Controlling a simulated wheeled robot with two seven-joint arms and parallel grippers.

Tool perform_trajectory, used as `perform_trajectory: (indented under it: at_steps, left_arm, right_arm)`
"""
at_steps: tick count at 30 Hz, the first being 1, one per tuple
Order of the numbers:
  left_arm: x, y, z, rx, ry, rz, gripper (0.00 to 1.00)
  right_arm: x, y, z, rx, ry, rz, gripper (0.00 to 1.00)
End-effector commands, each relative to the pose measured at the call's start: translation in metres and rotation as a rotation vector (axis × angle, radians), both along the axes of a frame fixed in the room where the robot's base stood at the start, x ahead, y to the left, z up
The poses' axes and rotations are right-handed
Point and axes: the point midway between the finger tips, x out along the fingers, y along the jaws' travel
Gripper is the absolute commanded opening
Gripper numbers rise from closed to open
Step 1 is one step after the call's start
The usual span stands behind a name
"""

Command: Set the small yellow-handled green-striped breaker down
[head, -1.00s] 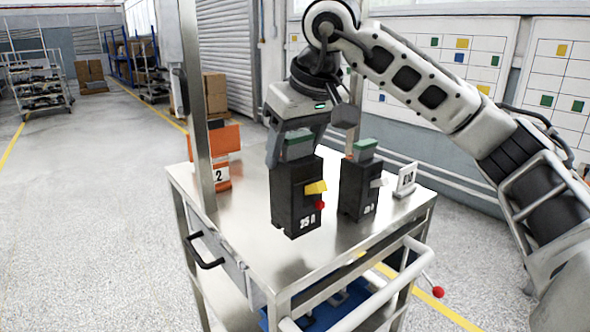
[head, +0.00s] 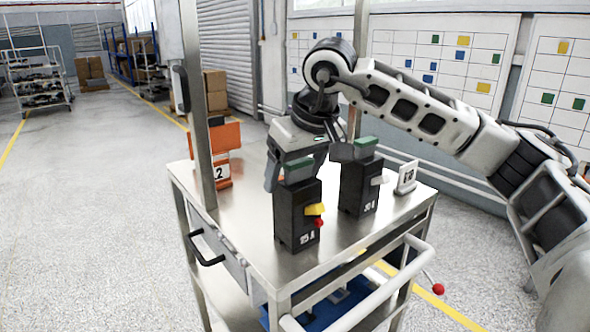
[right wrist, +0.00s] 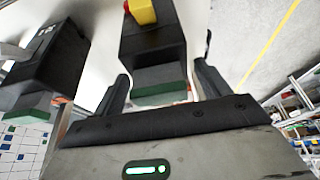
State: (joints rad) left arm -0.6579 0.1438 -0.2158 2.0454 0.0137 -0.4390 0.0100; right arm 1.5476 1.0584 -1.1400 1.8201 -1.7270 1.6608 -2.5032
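The small black breaker with a yellow handle, red knob and green stripe (head: 297,215) stands upright on the metal cart top (head: 245,232), near its front edge. Its label looks like 25 A. My right gripper (head: 297,180) is above it, pointing down, with its fingers spread on either side of the breaker's green top. In the right wrist view the breaker (right wrist: 153,50) shows between the fingers, with a gap on each side. My left gripper is not in view.
A second black breaker with a green top and pale handle (head: 361,187) stands close on the right. A white number card (head: 406,177) is beyond it. An orange piece with a "2" card (head: 223,152) stands at the back left. A metal post (head: 196,105) rises at the left.

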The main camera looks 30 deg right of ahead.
Motion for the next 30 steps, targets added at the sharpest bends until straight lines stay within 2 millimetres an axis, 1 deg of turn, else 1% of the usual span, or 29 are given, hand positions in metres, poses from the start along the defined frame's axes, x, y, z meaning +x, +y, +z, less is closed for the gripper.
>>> perform_trajectory:
  at_steps: [8,10,13,17,24,27,30]
  left_arm:
    - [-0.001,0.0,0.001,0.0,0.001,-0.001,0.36]
    - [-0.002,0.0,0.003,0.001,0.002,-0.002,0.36]
    - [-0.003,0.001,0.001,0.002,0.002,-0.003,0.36]
    - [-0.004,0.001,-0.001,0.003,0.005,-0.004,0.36]
    - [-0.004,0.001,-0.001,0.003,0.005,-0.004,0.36]
    - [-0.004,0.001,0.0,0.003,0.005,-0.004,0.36]
    - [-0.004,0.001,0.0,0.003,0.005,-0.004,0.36]
  right_arm:
    - [0.0,0.0,0.001,0.0,0.0,0.001,0.81]
    - [0.0,0.0,0.004,0.0,0.0,0.001,0.81]
    - [-0.003,0.0,0.012,0.001,-0.002,0.001,0.81]
    - [-0.012,0.0,0.034,0.001,-0.005,0.002,0.81]
    - [-0.032,-0.002,0.082,0.001,-0.004,0.001,0.81]
    - [-0.038,-0.002,0.098,0.001,-0.003,0.001,0.81]
    - [-0.043,-0.003,0.108,0.001,-0.002,0.001,0.81]
